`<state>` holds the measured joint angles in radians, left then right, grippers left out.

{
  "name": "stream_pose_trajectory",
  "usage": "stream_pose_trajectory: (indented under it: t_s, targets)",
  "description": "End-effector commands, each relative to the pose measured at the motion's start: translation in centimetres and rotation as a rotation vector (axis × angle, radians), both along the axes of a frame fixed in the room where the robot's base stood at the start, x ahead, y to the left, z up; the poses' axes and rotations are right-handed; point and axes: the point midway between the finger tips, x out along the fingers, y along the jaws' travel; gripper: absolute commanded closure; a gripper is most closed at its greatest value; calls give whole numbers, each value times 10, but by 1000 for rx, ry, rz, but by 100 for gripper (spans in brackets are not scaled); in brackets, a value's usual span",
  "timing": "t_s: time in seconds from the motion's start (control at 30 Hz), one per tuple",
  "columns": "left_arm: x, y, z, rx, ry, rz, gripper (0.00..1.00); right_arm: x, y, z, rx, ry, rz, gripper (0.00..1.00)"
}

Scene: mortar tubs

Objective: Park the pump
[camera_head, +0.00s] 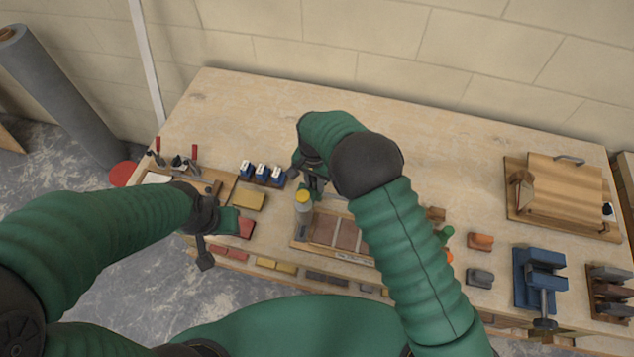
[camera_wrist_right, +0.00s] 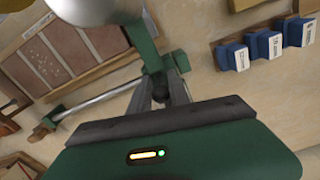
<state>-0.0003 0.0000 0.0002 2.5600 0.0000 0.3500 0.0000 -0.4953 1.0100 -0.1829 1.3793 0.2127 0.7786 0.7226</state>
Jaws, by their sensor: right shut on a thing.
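My right gripper (camera_head: 314,188) is over the middle of the table, partly hidden by its own wrist. In the right wrist view its fingers (camera_wrist_right: 163,92) are shut on a green part, which I take to be the pump's handle (camera_wrist_right: 146,48). A pale rounded body (camera_wrist_right: 96,8) adjoins it at the top edge. In the head view a grey, yellow-topped cylinder (camera_head: 303,202), likely the same body, shows just below the gripper, beside a wooden tray (camera_head: 338,257) with brown panels. My left gripper (camera_head: 205,258) is near the table's front left; its jaw opening is unclear.
Small blue boxes (camera_head: 261,172) stand in a rack left of the right gripper. A yellow block (camera_head: 249,199) lies nearby. A blue vise (camera_head: 541,278) and a wooden press (camera_head: 563,192) are at the right. The back of the table is clear.

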Motion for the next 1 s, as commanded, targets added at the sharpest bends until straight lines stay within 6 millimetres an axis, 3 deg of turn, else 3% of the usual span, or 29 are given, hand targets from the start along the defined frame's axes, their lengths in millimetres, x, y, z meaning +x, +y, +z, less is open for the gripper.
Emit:
stream_pose_trajectory:
  t_s: [0.07, 0.1, 0.17, 0.77, 0.87, 1.0]
  targets:
    - [0, 0, 0, 0, 0, 1, 64, 5, 5, 2, 12, -16, 0, 100]
    - [0, 0, 0, 0, 0, 1, 64, 4, 5, 2, 13, -16, 0, 72]
    - [0, 0, 0, 0, 0, 1, 64, 4, 5, 2, 14, -15, 1, 65]
    - [0, 0, -1, 0, 0, 0, 64, 1, 4, 3, 10, -9, 3, 64]
    - [0, 0, -4, 0, 0, 0, 64, 2, 4, 15, 11, -10, 2, 64]
    - [0, 0, -12, 0, 0, 0, 64, 2, 4, 49, 14, -13, 3, 64]
